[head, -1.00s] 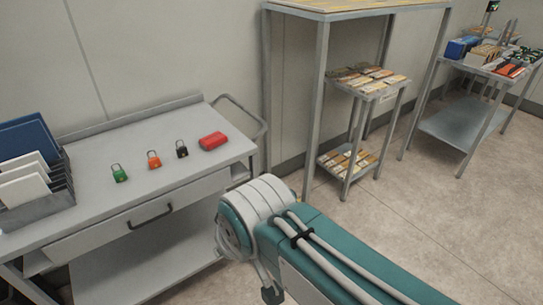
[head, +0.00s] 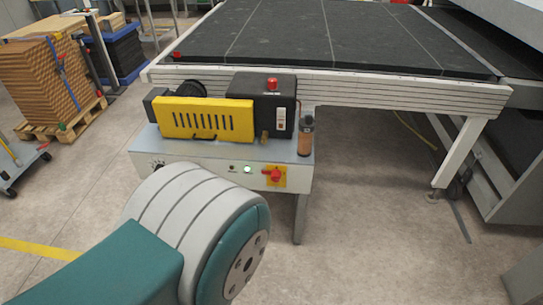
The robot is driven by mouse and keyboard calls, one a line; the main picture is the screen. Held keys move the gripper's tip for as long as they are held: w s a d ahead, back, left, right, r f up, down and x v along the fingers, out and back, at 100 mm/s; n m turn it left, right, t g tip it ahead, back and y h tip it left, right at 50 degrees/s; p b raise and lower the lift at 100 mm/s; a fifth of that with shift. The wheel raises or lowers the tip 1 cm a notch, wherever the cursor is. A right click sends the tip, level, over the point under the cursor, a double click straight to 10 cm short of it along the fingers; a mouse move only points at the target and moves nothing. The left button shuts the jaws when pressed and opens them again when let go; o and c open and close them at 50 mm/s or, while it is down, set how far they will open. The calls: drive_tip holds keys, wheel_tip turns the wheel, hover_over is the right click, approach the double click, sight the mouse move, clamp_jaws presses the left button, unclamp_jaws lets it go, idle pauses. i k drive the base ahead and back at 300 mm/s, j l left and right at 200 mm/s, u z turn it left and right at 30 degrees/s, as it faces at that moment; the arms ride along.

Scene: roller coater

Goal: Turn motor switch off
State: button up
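The motor unit (head: 205,117), with a yellow vented cover and a black box, sits on a grey cabinet below the conveyor's side rail. On the cabinet's front panel is a red rotary switch (head: 273,175) on a yellow plate. Its handle looks roughly horizontal, but the exact position is too small to tell. My arm crosses the lower left of the head view, in front of the panel's left part. My gripper is not in view.
The black conveyor bed (head: 300,35) lies behind the motor unit. A loaded pallet (head: 62,85) stands at left. The floor at front right is clear.

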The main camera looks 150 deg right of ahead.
sight(276, 175)
drive_tip(key=z, duration=4.9)
drive_tip(key=i+l+z, duration=0.15)
drive_tip(key=i, duration=0.25)
drive_tip(key=i+l+z, duration=0.1)
drive_tip(key=i+l, duration=0.25)
drive_tip(key=i, duration=0.1)
